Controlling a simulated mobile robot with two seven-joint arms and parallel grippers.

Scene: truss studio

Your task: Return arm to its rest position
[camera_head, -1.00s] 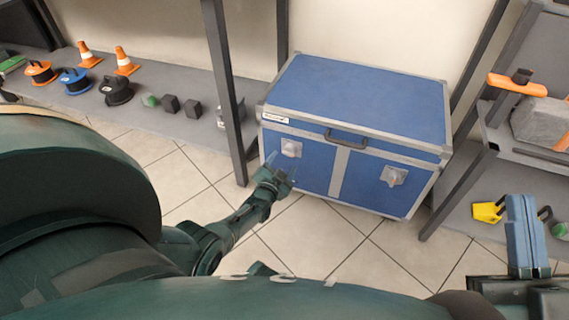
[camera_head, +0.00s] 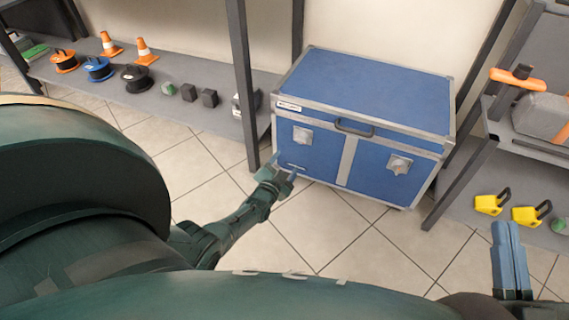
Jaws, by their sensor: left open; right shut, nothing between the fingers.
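My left gripper (camera_head: 284,168) is at the end of a dark green arm that reaches out in front of the blue case (camera_head: 365,90). Its two fingers are apart with nothing seen between them. The fingertips overlap the lower left of the case front in the picture; I cannot tell whether they touch it. My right gripper (camera_head: 503,225) is at the lower right, with its blue fingers together and empty. Most of the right arm is hidden below the picture or behind my own body.
A left shelf (camera_head: 215,120) holds orange cones (camera_head: 145,51), cable reels (camera_head: 99,69) and small blocks. A right rack holds a grey block (camera_head: 541,117) and yellow padlock-like items (camera_head: 488,205). Dark posts (camera_head: 243,85) flank the case. Tiled floor (camera_head: 345,245) is clear.

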